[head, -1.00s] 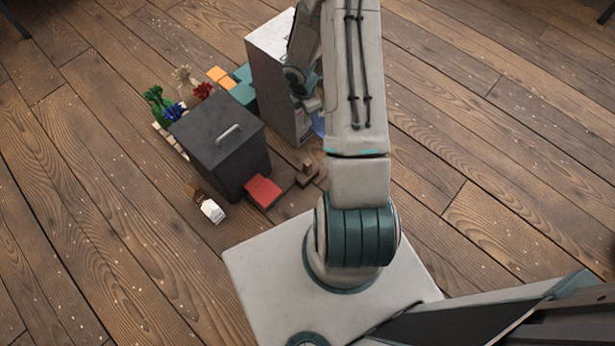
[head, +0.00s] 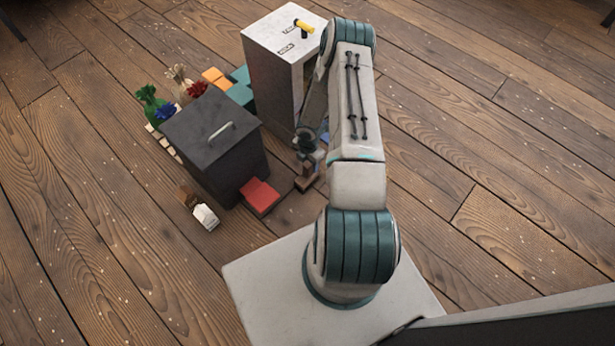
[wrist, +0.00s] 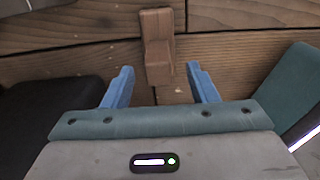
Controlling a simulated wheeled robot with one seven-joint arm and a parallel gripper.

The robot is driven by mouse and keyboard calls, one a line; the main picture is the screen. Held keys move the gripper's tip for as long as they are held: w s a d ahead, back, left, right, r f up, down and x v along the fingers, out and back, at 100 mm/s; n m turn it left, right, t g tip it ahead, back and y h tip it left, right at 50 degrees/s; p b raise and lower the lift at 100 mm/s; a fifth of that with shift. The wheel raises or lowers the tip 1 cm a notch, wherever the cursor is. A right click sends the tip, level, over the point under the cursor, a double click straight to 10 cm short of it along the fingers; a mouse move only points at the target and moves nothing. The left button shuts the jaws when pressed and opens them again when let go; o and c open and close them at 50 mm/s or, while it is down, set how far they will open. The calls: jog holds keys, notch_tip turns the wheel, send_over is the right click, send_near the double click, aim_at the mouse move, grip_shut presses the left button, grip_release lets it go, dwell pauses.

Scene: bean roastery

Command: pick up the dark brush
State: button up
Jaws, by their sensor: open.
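A brown wooden block-like thing, which I take to be the dark brush (wrist: 157,45), lies on the floor beyond my gripper (wrist: 160,84) in the wrist view. My gripper is open, with its two blue fingers apart and nothing between the tips. The brush lies ahead of the gap, roughly in line with it. In the head view the brush (head: 305,182) is partly hidden under my gripper (head: 309,157), close to the floor between the dark bin and the tall cabinet.
A dark lidded bin (head: 199,130) stands left and a tall pale cabinet (head: 272,75) stands behind. A red block (head: 259,196) lies beside the bin. A small white item (head: 205,217) lies at front left. Open floor lies to the right.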

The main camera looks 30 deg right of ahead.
aim_at(307, 174)
jog(key=f+b, duration=0.1)
jog(key=f, duration=0.1)
jog(key=f+b, duration=0.2)
jog(key=f, duration=0.1)
jog(key=shift+a+f, duration=0.2)
jog(key=shift+f, duration=0.15)
jog(key=shift+w+r, duration=0.1)
grip_shut()
